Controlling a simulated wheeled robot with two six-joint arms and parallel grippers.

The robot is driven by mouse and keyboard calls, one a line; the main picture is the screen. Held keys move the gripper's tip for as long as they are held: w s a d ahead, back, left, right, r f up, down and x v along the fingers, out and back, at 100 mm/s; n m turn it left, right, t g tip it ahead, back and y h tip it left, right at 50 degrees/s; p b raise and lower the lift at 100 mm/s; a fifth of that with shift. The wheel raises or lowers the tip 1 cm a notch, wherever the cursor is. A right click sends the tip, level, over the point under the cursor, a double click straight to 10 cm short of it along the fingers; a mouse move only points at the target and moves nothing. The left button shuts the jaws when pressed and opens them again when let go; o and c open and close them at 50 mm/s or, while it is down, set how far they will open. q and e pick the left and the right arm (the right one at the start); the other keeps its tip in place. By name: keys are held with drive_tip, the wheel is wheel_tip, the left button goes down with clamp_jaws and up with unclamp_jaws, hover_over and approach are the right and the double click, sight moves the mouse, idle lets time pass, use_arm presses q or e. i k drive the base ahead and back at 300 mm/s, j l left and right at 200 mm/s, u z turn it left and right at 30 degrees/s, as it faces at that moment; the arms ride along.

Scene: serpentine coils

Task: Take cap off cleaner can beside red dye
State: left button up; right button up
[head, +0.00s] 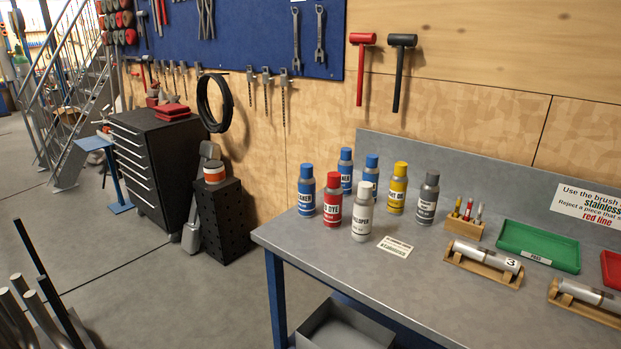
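A blue cleaner can (306,200) with a blue cap (306,170) on it stands upright at the left of the can group on the bench. The red dye can (333,210) with a red cap stands just right of it, slightly nearer. Another blue can (346,178) with its cap on stands behind the red dye. A third blue-capped can (371,162) is mostly hidden behind the white developer can (362,218). Neither of my grippers is in view.
A yellow can (398,192) and a grey can (427,203) stand to the right on the grey bench (350,275). A small card (395,246) lies in front. A pen block (464,226), green tray (538,247) and wooden cradles (484,265) fill the right side. The front left bench top is clear.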

sight(307, 169)
drive_tip(key=i+z, duration=0.15)
drive_tip(key=z, duration=0.3)
drive_tip(key=i+j+z, duration=0.1)
drive_tip(key=z, duration=0.35)
drive_tip(key=i+j+z, duration=0.1)
drive_tip(key=j+z, duration=0.15)
drive_tip(key=z, duration=0.15)
